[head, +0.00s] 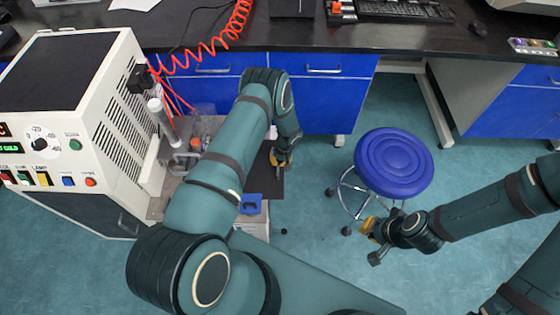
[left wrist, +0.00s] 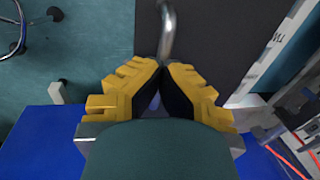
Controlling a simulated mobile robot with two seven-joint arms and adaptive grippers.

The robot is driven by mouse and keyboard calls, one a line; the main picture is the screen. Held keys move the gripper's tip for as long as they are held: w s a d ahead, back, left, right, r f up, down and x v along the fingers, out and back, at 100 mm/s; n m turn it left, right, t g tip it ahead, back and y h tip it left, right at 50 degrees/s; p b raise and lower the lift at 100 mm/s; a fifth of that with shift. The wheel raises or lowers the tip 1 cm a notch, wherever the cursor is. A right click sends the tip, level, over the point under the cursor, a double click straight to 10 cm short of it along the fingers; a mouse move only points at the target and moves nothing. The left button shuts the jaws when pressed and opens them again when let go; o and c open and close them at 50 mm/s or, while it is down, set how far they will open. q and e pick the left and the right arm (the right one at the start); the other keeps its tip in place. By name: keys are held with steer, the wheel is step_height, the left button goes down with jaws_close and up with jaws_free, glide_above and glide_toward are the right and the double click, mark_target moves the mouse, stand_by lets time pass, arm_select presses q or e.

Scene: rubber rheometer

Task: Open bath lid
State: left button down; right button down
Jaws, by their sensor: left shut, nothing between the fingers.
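The bath lid is a flat dark panel (left wrist: 212,50) in the left wrist view, with a curved metal handle (left wrist: 168,30) near its left edge. In the head view, part of the dark lid (head: 266,178) shows beside my left arm, which hides much of the bath. My left gripper (head: 281,160) is over the lid's right edge. In the left wrist view my left gripper (left wrist: 162,66) has its yellow fingertips together, empty, just below the handle in the picture; contact cannot be told. My right gripper (head: 372,238) hangs near the stool; its finger opening is unclear.
A white control unit (head: 75,125) stands at the left. A blue stool (head: 394,163) stands right of the bath, close to my right gripper. Blue cabinets (head: 325,95) under a black bench line the back. An orange coiled hose (head: 205,50) hangs behind the bath.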

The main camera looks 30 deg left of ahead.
arm_select(q)
steer(key=shift+s+f, duration=0.25)
steer(key=c, duration=1)
jaws_free()
steer(key=shift+w, duration=0.15)
steer(key=shift+r, duration=0.1)
steer(key=shift+w+r, duration=0.2)
steer(key=shift+r, duration=0.35)
steer(key=r, duration=0.3)
steer(key=d+r, duration=0.1)
steer(key=r, duration=0.3)
steer(key=d+r, duration=0.1)
steer(key=r, duration=0.2)
steer(key=shift+w+r, duration=0.3)
steer(key=shift+r, duration=0.05)
